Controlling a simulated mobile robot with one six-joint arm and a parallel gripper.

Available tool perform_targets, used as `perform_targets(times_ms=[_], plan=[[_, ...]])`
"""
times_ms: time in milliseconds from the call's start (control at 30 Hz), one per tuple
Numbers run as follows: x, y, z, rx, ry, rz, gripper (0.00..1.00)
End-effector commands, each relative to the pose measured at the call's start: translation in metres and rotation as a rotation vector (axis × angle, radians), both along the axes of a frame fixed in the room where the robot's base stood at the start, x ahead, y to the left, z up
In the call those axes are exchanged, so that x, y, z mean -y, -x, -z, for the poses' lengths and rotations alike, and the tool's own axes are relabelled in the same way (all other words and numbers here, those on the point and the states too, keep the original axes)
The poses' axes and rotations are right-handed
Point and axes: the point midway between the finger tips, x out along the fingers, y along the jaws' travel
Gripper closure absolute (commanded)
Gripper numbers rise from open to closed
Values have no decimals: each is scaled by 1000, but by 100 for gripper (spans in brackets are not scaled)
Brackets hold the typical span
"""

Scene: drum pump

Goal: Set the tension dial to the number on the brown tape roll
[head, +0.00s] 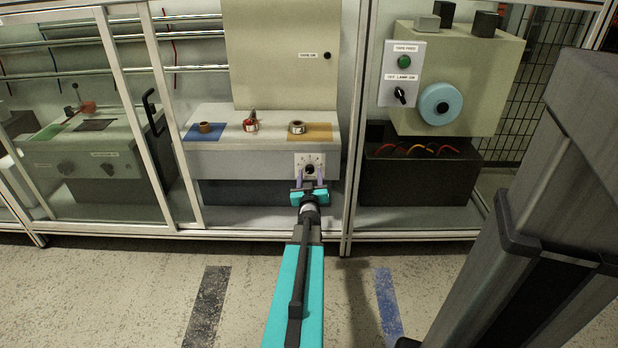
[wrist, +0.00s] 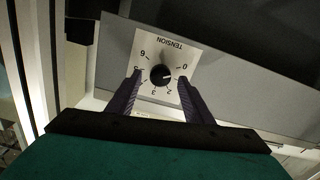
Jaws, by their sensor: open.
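The tension dial is a black round knob (wrist: 161,75) on a white plate (wrist: 150,52) marked TENSION, upside down in the wrist view. Its light mark seems to point right, between the 0 and the 2. In the head view the dial plate (head: 302,158) is on the front of the grey bench. My gripper (wrist: 160,79) is open, its two purple fingers on either side of the knob, apparently not touching it; it also shows in the head view (head: 310,174). The brown tape roll (head: 205,127) lies on a blue mat; its number cannot be read.
Frame posts (head: 353,140) stand close to the right of my gripper. A machine with a blue disc (head: 429,97) is at the right.

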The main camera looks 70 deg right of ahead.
Motion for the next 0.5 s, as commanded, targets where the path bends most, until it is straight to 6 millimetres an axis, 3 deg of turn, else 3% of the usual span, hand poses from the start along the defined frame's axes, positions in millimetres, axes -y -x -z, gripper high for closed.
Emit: perform_targets(times_ms=[200, 500], plan=[[10, -4, 0, 0, 1, 0, 53], [11, -4, -1, 0, 0, 0, 53]])
